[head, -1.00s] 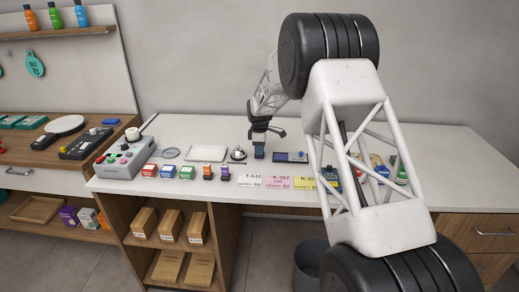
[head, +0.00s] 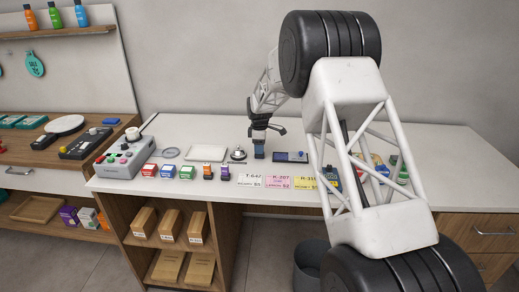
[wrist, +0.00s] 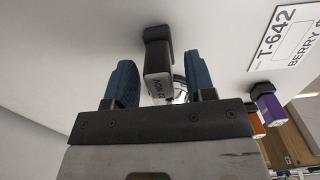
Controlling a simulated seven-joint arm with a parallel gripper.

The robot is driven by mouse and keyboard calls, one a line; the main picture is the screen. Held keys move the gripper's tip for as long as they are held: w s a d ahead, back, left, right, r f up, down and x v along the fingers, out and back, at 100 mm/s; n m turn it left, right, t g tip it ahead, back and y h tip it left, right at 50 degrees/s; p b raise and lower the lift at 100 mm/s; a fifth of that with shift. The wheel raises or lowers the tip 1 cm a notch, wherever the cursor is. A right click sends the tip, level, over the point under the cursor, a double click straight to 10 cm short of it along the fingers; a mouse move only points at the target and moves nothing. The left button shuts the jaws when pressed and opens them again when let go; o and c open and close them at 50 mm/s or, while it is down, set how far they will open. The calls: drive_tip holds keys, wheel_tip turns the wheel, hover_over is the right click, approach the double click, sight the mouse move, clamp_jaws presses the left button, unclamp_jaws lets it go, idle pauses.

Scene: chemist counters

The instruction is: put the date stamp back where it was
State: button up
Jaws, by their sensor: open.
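My gripper (head: 260,151) is low over the white counter, behind the row of price cards. In the wrist view its two blue fingers (wrist: 161,82) are apart. A grey and black stamp with lettering on its side, apparently the date stamp (wrist: 158,62), stands between and just beyond them, with a gap to each finger. In the head view the fingers hide this stamp. A dark flat pad (head: 290,157) lies right of the gripper.
A service bell (head: 238,155) stands close on the left, with a white tray (head: 206,153) beyond it. Orange (head: 208,172) and purple (head: 225,173) stamps stand in front left. Price cards (head: 278,182) line the front edge. My arm hides part of the right side.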

wheel_tip(320, 180, up, 11)
idle(0.5)
idle(0.8)
drive_tip(key=s+d+r+m, duration=0.3)
drive_tip(key=s+d+r, duration=0.3)
drive_tip(key=s, duration=0.3)
drive_tip(key=s+d+r+m+t, duration=0.1)
drive_tip(key=s+d+r+m, duration=0.3)
drive_tip(key=s, duration=0.5)
drive_tip(key=s+d+r+m, duration=0.1)
drive_tip(key=s+d+r, duration=0.6)
drive_tip(key=s, duration=0.3)
drive_tip(key=s+d+f+m, duration=0.2)
drive_tip(key=s+d+m, duration=0.1)
drive_tip(key=s, duration=0.9)
drive_tip(key=s+d+f+m+t, duration=0.1)
drive_tip(key=s+d+f+m, duration=0.1)
drive_tip(key=s, duration=1)
drive_tip(key=s+d+f+m, duration=0.2)
drive_tip(key=s+d+m, duration=0.3)
drive_tip(key=s, duration=0.7)
drive_tip(key=shift+s+f+t, duration=0.15)
drive_tip(key=shift+s+t, duration=0.1)
drive_tip(key=shift+t, duration=0.05)
